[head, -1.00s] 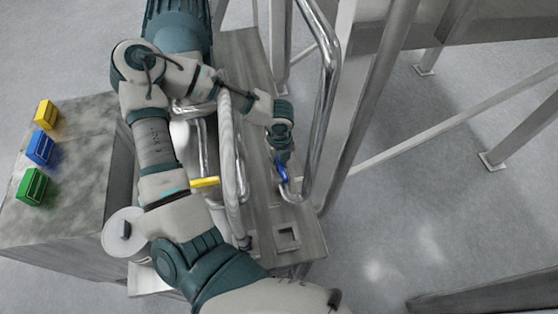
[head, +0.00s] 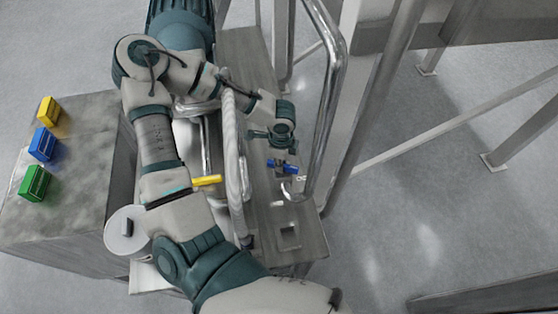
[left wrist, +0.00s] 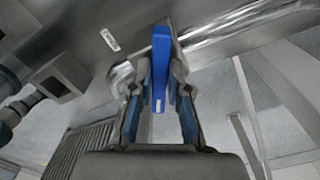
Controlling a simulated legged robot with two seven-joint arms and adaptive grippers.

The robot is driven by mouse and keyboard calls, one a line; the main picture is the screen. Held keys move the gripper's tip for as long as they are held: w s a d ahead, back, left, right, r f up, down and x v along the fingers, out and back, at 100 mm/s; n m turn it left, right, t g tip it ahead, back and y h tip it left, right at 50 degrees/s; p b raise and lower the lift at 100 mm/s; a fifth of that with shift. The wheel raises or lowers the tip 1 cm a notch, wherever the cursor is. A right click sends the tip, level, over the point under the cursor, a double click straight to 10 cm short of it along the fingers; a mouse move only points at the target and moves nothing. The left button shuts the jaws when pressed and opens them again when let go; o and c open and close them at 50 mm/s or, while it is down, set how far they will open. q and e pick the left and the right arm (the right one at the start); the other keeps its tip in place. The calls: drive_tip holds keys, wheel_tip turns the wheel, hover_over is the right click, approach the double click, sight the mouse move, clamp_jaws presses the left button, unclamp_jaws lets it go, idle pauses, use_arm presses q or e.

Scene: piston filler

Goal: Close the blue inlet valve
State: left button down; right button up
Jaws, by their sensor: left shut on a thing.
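The blue inlet valve's handle (head: 291,169) is a small blue lever beside the shiny pipe at the right of the machine; it lies crosswise in the head view. In the left wrist view the blue handle (left wrist: 160,60) stands as a long bar between the two fingers. My left gripper (head: 281,163) is at the handle, and in the left wrist view my left gripper (left wrist: 160,88) is shut on it, one finger on each side. The valve body is largely hidden behind the fingers. My right gripper is not in view.
A yellow handle (head: 207,180) sits left of the ribbed hose (head: 232,150). A tall bent steel pipe (head: 327,110) rises close to the right of my gripper. Yellow (head: 47,110), blue (head: 42,145) and green (head: 34,183) blocks are on the grey cabinet (head: 85,160) at left.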

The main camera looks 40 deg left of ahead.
use_arm(q)
drive_tip(key=n, duration=0.5)
drive_tip(key=shift+d+n, duration=0.2)
drive_tip(key=shift+n, duration=0.1)
drive_tip(key=shift+r, duration=0.1)
idle(0.4)
drive_tip(key=c, duration=1.2)
unclamp_jaws()
drive_tip(key=shift+w, duration=0.1)
drive_tip(key=shift+o, duration=0.4)
drive_tip(key=shift+w+d, duration=0.1)
wheel_tip(320, 180, up, 12)
drive_tip(key=shift+w, duration=0.1)
